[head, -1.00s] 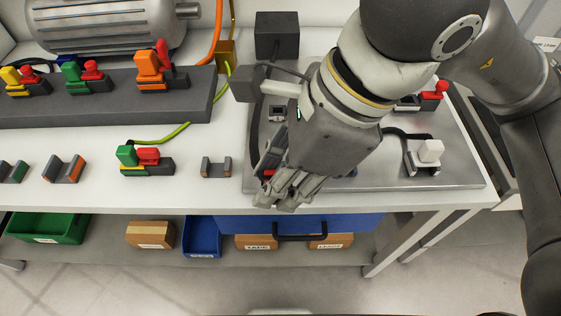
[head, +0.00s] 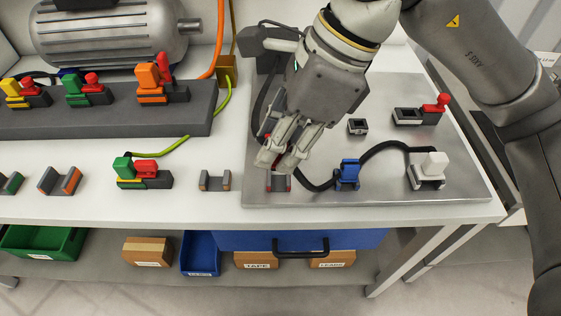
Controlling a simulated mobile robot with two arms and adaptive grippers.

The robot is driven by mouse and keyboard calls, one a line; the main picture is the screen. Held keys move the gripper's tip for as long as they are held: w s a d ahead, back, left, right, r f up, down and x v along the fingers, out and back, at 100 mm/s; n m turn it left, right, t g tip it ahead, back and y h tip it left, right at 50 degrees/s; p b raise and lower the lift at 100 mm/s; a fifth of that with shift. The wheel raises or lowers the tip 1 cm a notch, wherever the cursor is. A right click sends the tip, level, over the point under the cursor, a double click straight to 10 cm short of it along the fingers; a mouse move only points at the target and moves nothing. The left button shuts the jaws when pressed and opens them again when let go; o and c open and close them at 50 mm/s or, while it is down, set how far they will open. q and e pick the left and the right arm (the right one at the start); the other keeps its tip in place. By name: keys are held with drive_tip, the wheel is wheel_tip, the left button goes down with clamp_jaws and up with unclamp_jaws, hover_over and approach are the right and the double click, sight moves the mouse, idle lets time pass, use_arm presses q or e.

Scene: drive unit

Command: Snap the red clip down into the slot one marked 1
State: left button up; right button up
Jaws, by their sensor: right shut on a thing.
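My right gripper (head: 281,158) is over the left front part of the grey metal plate (head: 390,197). Its fingers are shut on what seems to be the red clip; the fingers hide most of it, and only small red bits show beside them. Directly under the fingertips is a small grey cradle with red edges (head: 279,184), partly covered. I cannot tell whether the clip touches it or sits in it. No mark 1 can be read. My left gripper is not in view.
A blue clip (head: 347,174) and a white clip (head: 430,170) are on the plate, joined by a black cable. A red-topped connector (head: 436,105) is at the back right. An empty grey cradle (head: 215,181) and a green-and-red connector (head: 143,172) are to the left.

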drive_tip(key=w+p, duration=0.3)
drive_tip(key=w, duration=1.6)
drive_tip(key=shift+d, duration=0.1)
drive_tip(key=shift+f, duration=0.1)
